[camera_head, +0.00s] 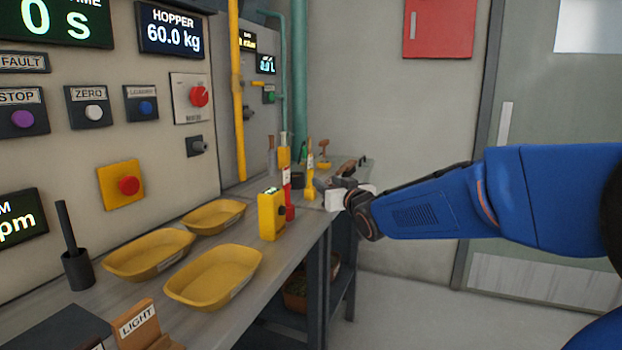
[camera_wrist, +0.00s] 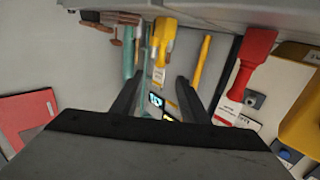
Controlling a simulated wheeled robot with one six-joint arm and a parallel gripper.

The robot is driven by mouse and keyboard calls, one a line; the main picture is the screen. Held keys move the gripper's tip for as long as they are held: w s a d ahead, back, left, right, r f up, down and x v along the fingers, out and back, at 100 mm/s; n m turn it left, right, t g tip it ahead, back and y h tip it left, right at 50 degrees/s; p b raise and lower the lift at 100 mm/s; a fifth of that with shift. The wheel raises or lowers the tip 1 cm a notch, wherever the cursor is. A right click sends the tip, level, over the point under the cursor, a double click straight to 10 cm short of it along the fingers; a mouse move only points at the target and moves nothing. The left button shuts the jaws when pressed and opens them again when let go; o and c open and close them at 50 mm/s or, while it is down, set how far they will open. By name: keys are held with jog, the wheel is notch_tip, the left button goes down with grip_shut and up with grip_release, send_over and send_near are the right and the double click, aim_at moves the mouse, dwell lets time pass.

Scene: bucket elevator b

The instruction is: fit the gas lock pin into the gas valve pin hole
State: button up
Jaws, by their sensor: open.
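A yellow tagged pin (camera_head: 310,172), which looks like the gas lock pin, stands on the bench just left of my gripper (camera_head: 326,190) in the head view. In the wrist view the yellow pin (camera_wrist: 163,35) and its white tag lie between and beyond the two dark fingers of my gripper (camera_wrist: 157,84). My gripper is open with nothing held; whether it touches the pin cannot be told. A yellow pipe (camera_head: 237,90) runs down the wall, with a small yellow handle (camera_head: 258,84) near it. The pin hole cannot be made out.
A red tagged pin (camera_head: 290,212) stands beside a yellow box (camera_head: 270,215) on the bench. It also shows in the wrist view (camera_wrist: 254,55). Several yellow trays (camera_head: 214,277) fill the nearer bench (camera_head: 300,255). Tools lie at the bench's far end. The floor right of the bench is clear.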

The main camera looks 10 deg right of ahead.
aim_at(312, 173)
jog(key=w, duration=0.4)
jog(key=w+a, duration=0.1)
jog(key=w, duration=0.3)
jog(key=w+a, duration=0.1)
jog(key=w, duration=0.3)
jog(key=shift+w+f, duration=0.1)
jog(key=shift+w, duration=0.3)
grip_shut()
